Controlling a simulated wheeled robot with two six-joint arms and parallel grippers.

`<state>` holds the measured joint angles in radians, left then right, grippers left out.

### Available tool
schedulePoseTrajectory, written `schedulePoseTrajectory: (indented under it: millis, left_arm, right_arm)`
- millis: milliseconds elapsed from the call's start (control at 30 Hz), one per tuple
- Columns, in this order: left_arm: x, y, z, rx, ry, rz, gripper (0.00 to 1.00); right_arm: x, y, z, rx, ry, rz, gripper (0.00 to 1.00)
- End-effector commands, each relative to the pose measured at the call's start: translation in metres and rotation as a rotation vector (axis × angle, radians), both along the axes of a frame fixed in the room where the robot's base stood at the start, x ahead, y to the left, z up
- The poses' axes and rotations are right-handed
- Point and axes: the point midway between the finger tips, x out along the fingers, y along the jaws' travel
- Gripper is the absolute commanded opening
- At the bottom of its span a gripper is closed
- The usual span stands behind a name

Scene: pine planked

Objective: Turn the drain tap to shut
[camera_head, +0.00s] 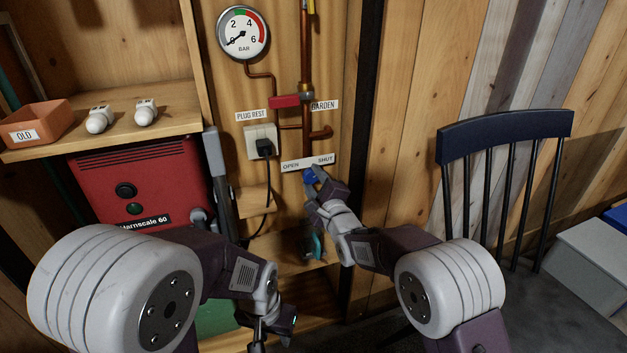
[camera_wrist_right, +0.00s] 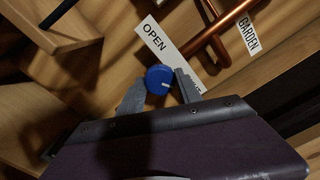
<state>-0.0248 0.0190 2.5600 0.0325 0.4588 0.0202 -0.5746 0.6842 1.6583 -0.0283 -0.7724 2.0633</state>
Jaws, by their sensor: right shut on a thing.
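The drain tap is a round blue knob (camera_head: 309,178) on the wooden wall, below a white label (camera_head: 308,164) reading OPEN at left and SHUT at right. In the right wrist view the knob (camera_wrist_right: 158,78) sits between my two fingers and shows a short pale mark near its lower right side. My right gripper (camera_head: 313,186) is shut on the knob; it also shows in the right wrist view (camera_wrist_right: 160,90). There the SHUT end of the label is mostly hidden by a finger. My left gripper (camera_head: 274,332) hangs low, away from the tap; its fingers are unclear.
Copper pipes (camera_head: 307,60) with a red handle (camera_head: 284,101) run above the tap, beside a pressure gauge (camera_head: 243,32). A black plug (camera_head: 263,147) with its cable is at left. A red machine (camera_head: 140,180) stands further left, a dark chair (camera_head: 505,130) at right.

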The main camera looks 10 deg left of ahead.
Motion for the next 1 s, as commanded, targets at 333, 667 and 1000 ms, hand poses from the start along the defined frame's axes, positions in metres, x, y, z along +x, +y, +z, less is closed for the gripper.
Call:
schedulePoseTrajectory:
  millis: [333,667,1000]
  left_arm:
    - [0.0,0.0,0.0,0.0,0.0,0.0,0.36]
    - [0.0,0.0,0.001,0.0,0.0,0.0,0.36]
    - [0.0,0.0,0.007,0.0,-0.001,0.0,0.36]
  right_arm:
    - [0.0,0.0,-0.002,0.0,0.005,0.0,0.63]
    - [-0.001,-0.001,0.0,0.0,0.002,0.0,0.63]
    - [-0.046,-0.031,-0.005,0.0,0.002,0.0,0.63]
